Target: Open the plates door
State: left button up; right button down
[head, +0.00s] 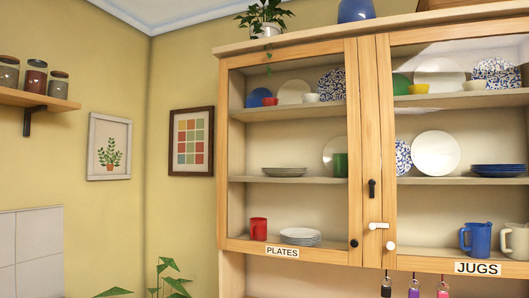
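The plates door (352,130) is a glass door in a light wood frame, on the left half of a wall cabinet. It looks closed. Its label "PLATES" (282,252) is on the bottom rail. A small black knob (354,243) sits at its lower right corner. On the centre post are a black fitting (372,188) and, below it, a white latch-like bar (378,225) lying roughly level; I cannot tell whether the bar overlaps the plates door. Neither of my grippers is in view.
The jugs door (388,130), with a white knob (391,246) and a "JUGS" label (478,268), looks closed. Several key-like tags (414,288) hang below it. A plant (170,280) rises at lower left. A jar shelf (38,99) is at far left.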

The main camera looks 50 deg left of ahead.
aim_at(352, 257)
jog(key=u, duration=1.4)
